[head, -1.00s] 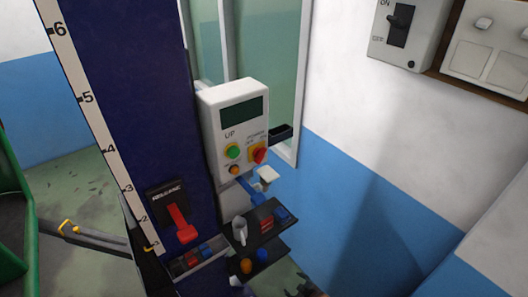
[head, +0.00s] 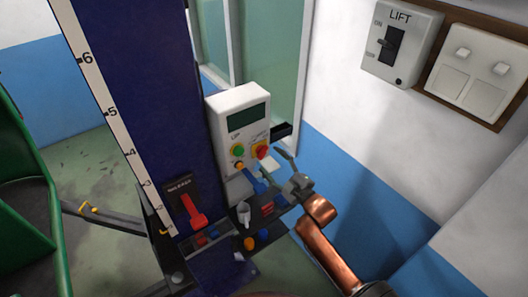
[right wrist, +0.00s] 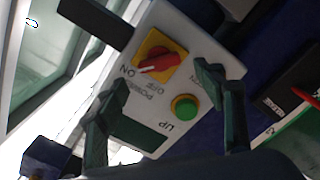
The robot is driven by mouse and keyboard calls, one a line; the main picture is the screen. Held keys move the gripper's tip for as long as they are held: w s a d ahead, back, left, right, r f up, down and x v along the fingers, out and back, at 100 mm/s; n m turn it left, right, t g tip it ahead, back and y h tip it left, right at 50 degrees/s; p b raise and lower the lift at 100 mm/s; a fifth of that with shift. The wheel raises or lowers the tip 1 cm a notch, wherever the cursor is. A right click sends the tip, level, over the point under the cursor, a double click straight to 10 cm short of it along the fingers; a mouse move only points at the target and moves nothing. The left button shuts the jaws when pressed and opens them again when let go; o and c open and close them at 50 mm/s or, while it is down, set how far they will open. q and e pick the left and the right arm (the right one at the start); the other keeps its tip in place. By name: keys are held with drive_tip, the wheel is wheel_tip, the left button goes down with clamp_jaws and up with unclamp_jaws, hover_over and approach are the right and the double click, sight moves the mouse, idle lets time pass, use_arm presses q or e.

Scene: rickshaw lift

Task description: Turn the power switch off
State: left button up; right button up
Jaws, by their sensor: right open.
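The power switch (head: 262,151) is a red rotary knob on a yellow plate, on the front of a white control box (head: 226,117). In the right wrist view the knob (right wrist: 160,63) lies with one end toward the ON label. My right gripper (head: 278,170) is open and empty, just in front and to the lower right of the box. In the right wrist view its fingers (right wrist: 155,95) are spread across the box face, with the knob visible beyond the gap between them. I see no contact with the knob. My left gripper is not in view.
A green UP button (head: 238,150) and an orange button sit beside the knob. Below are a red release lever (head: 194,211) and small shelves with tools. A LIFT switch box (head: 403,43) hangs on the right wall. A blue column (head: 150,90) stands left of the box.

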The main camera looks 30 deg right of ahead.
sight(264, 154)
drive_tip(key=w, duration=0.3)
drive_tip(key=w+p, duration=0.1)
drive_tip(key=w, duration=0.1)
drive_tip(key=shift+w+a, duration=0.15)
drive_tip(key=shift+a, duration=0.1)
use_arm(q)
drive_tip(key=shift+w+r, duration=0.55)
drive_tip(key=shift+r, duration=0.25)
use_arm(e)
drive_tip(key=shift+c, duration=0.6)
drive_tip(key=c, duration=1)
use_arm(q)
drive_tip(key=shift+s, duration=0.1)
use_arm(e)
drive_tip(key=shift+c, duration=0.2)
